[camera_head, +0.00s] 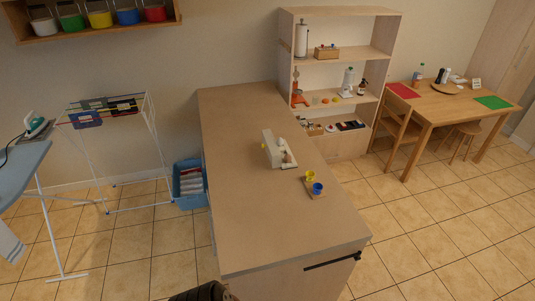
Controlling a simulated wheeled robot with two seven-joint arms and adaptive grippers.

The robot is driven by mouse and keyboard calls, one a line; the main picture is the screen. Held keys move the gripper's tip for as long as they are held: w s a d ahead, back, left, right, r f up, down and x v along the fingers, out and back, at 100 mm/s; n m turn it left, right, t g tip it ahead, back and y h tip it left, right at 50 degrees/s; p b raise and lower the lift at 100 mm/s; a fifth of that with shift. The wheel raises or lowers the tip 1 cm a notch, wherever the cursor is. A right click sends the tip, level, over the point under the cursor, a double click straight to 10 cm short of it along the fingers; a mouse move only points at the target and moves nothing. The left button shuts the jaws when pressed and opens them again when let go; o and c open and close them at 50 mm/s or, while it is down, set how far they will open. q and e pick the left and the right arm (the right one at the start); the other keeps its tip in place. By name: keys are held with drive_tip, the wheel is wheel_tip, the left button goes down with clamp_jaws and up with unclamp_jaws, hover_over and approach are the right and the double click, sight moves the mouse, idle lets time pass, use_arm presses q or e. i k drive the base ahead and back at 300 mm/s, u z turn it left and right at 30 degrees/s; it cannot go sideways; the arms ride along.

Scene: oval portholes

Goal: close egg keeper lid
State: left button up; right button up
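The egg keeper (286,157) is a small white container on the long wooden counter. Its white lid (269,147) appears to stand raised along its left side, so the keeper looks open. A small yellow spot shows on the lid's left edge. What lies inside is too small to make out. Neither gripper can be seen; only a dark piece, which looks like part of my own arm, shows at the bottom edge, well in front of the egg keeper.
A wooden holder (316,194) with a yellow cup (310,176) and a blue cup (318,188) stands right of and nearer than the egg keeper. The counter (255,220) is otherwise clear. A shelf unit (345,55) stands behind; a drying rack (110,150) stands left.

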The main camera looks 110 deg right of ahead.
sight(269, 148)
drive_tip(key=z, duration=3.7)
drive_tip(key=i, duration=0.5)
drive_tip(key=k, duration=1.15)
drive_tip(key=z, duration=0.85)
drive_tip(key=i, duration=1.35)
drive_tip(key=u, duration=0.5)
